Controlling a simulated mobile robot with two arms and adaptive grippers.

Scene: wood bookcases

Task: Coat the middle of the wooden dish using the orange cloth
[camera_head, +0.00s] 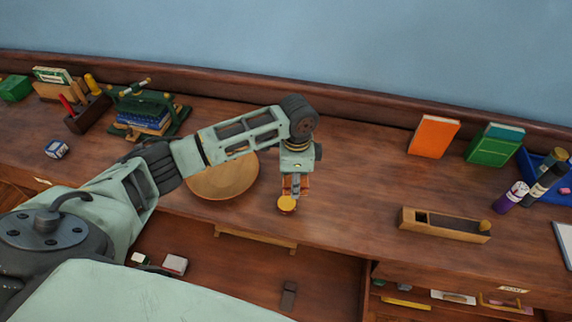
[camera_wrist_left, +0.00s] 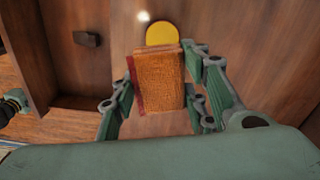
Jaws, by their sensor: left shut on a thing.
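The wooden dish (camera_head: 224,182), round and light brown, lies on the desk top, its far part hidden behind my left arm. My left gripper (camera_head: 295,188) is right of the dish, pointing down near the desk's front edge. It is shut on the orange cloth (camera_wrist_left: 160,82), which looks like a thick, folded, rough-woven pad with a dark red edge in the left wrist view. A small yellow-topped round tin (camera_head: 287,204) is just in front of the gripper; it also shows in the left wrist view (camera_wrist_left: 162,34). I cannot tell whether cloth and tin touch. My right gripper is not in view.
A wooden plane (camera_head: 445,225) lies to the right. An orange book (camera_head: 433,136), a green book (camera_head: 494,145) and a blue tray (camera_head: 533,166) with bottles stand farther right. An open drawer (camera_head: 235,272) lies below the front edge.

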